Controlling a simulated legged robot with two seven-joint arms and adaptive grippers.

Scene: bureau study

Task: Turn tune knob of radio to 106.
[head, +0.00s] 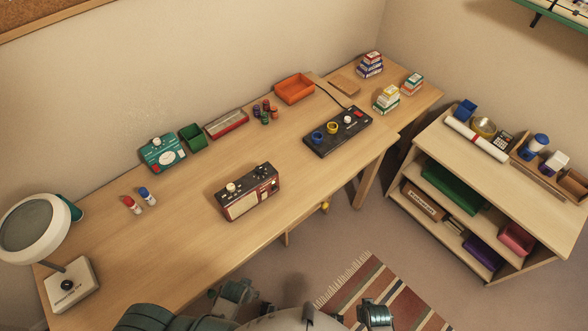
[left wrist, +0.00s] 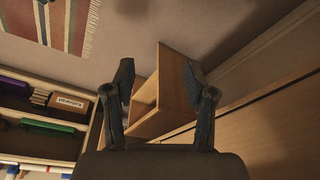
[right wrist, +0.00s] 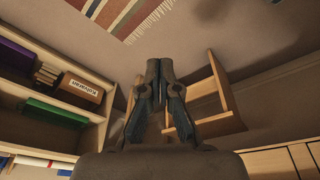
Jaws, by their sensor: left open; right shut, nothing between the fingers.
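The radio (head: 248,193) is a dark red-brown box with a pale front panel, standing upright on the desk in the head view. A cream knob (head: 231,187) and smaller dark knobs sit on its top. The dial figures are too small to read, and I cannot tell which knob is the tune knob. My left gripper (left wrist: 158,75) is open and empty in the left wrist view. My right gripper (right wrist: 160,68) is shut and empty in the right wrist view. Both are apart from the radio, which neither wrist view shows.
The desk (head: 190,240) has free room around the radio. A teal device with a dial (head: 163,153) and a green box (head: 193,137) stand behind it. A black panel with knobs (head: 338,131) is to the right, a lamp (head: 35,228) at the left. Shelves (head: 490,170) stand far right.

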